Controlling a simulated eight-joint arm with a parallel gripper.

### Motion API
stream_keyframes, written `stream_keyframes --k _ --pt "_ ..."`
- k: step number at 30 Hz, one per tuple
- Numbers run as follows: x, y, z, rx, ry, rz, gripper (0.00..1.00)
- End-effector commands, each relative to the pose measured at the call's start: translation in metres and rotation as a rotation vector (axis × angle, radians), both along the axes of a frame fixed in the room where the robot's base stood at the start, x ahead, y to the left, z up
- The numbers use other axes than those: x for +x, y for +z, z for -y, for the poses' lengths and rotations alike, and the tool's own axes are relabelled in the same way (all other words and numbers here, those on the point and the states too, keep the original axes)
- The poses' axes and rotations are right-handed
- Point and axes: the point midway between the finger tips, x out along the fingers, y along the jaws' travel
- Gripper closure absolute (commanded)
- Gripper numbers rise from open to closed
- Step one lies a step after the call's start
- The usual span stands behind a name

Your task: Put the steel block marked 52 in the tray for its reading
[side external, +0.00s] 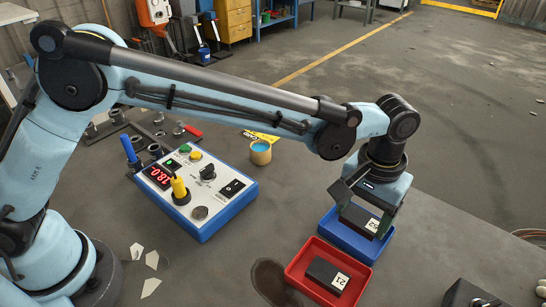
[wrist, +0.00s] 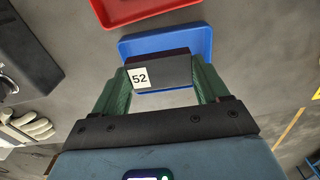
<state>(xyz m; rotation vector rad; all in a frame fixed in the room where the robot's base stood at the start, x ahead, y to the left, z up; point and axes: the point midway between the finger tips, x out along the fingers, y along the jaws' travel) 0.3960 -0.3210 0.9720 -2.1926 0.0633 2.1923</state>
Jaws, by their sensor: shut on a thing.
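The dark steel block marked 52 (wrist: 163,74) is between the green fingers of my gripper (wrist: 160,82), its white label at the left end in the wrist view. In the side view, the block (side external: 358,219) is over the blue tray (side external: 324,229); I cannot tell whether it touches the tray floor. My gripper (side external: 372,212) is shut on it. The blue tray also shows behind the block in the wrist view (wrist: 130,45). A meter box (side external: 222,205) at centre left has a red display (side external: 158,177) that seems to read 0.81.
A red tray (side external: 296,271) beside the blue one holds a dark block (side external: 322,271) labelled 21. A dark box (side external: 472,293) is at the lower right. White gloves (wrist: 25,127) lie left in the wrist view.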

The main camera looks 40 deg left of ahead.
Motion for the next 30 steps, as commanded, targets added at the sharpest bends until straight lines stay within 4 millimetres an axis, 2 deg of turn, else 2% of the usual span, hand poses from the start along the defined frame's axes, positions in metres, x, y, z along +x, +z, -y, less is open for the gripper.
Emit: stream_keyframes --k 3,6,16,29,30 --pt "0.013 -0.008 -0.005 0.0 0.001 0.0 0.73" --pt "0.018 -0.011 -0.007 0.0 0.0 0.0 0.73" --pt "0.018 -0.048 -0.007 0.0 -0.001 0.0 0.73" --pt "0.018 -0.054 -0.007 0.0 -0.001 0.0 0.73" --pt "0.018 -0.055 -0.007 0.0 0.0 0.0 0.23"
